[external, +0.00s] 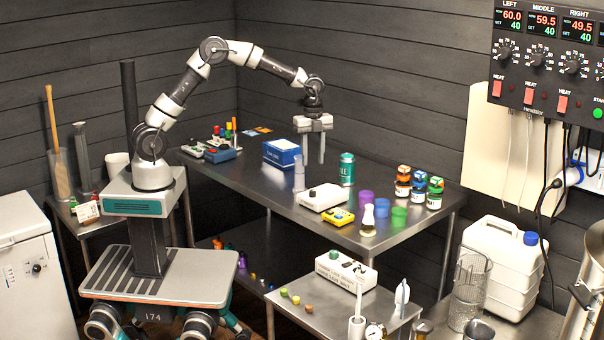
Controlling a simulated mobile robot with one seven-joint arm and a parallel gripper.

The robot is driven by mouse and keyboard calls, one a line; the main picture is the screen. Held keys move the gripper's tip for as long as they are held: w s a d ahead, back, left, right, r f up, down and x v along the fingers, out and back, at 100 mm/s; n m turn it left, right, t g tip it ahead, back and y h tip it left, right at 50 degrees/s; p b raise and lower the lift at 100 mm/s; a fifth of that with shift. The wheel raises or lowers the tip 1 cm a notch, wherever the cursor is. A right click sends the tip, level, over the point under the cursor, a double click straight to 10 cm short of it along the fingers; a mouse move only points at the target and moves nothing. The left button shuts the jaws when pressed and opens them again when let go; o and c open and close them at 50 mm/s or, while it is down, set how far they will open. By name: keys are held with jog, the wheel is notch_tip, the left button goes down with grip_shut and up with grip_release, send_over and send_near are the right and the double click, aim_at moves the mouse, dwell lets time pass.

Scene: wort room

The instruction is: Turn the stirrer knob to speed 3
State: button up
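A flat white box with a small dark knob or button on top (322,197), possibly the stirrer, lies on the middle of the steel table (245,188). Another white box (346,270) with lettering and small controls on top stands on the lower front table. I cannot tell for certain which one is the stirrer, and no speed marks are readable. My gripper (313,150) points down above the table, behind and above the flat white box, touching neither box. Its two fingers look apart, with nothing visible held between them.
A blue box (281,153), grey cylinder (299,179) and green can (347,169) stand near my gripper. A yellow device (339,217), a flask (368,222), purple and green cups and several stacked jars (419,187) crowd the table's right. The table's left front is clear.

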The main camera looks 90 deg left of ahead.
notch_tip(320, 180, up, 6)
dwell(0.5)
jog(key=s+d+r+n+t+y+p, duration=0.1)
jog(key=s+d+r+n, duration=0.2)
jog(key=s+d+r, duration=0.4)
jog(key=s+d+r+n+t, duration=0.1)
jog(key=s+d+n, duration=0.2)
jog(key=s, duration=0.4)
jog(key=s+d+r+n+t+p, duration=0.1)
jog(key=s+d+r+n+t, duration=0.1)
jog(key=s, duration=0.5)
jog(key=s+d+r+n+t+h+p, duration=0.1)
jog(key=s+d+n, duration=0.3)
jog(key=s, duration=0.3)
jog(key=shift+s+d+r+n+t, duration=0.2)
jog(key=shift+r+n+t, duration=0.15)
jog(key=shift+n, duration=0.25)
